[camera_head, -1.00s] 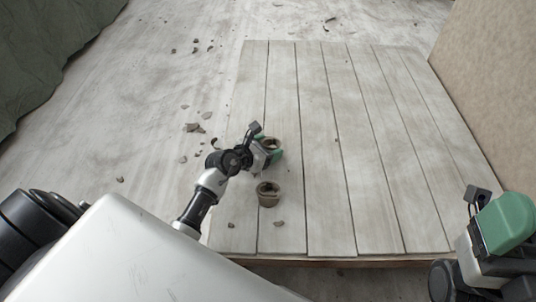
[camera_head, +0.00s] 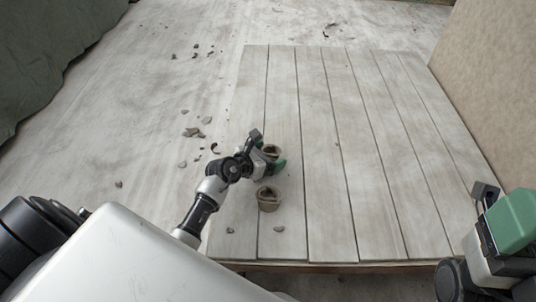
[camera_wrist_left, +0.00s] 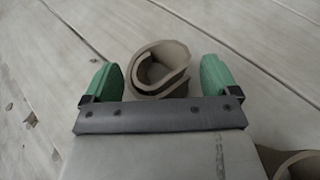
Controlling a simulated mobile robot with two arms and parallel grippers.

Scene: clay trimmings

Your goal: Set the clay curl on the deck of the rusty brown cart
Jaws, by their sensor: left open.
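A tan, rolled clay curl (camera_wrist_left: 150,90) stands on grey planks in the left wrist view, between the two green fingers and apart from both. In the head view this curl (camera_head: 271,150) is partly hidden behind my left gripper (camera_head: 269,156). My left gripper (camera_wrist_left: 160,77) is open and empty. I cannot pick out a rusty brown cart; the pale plank surface (camera_head: 370,160) has a thin brownish front edge.
A second, similar clay piece (camera_head: 268,200) stands nearer me on the planks. Small grey scraps (camera_head: 192,132) lie on the ground to the left. A beige wall (camera_head: 495,95) is at right, a dark green cloth (camera_head: 50,55) at left. The planks' right half is clear.

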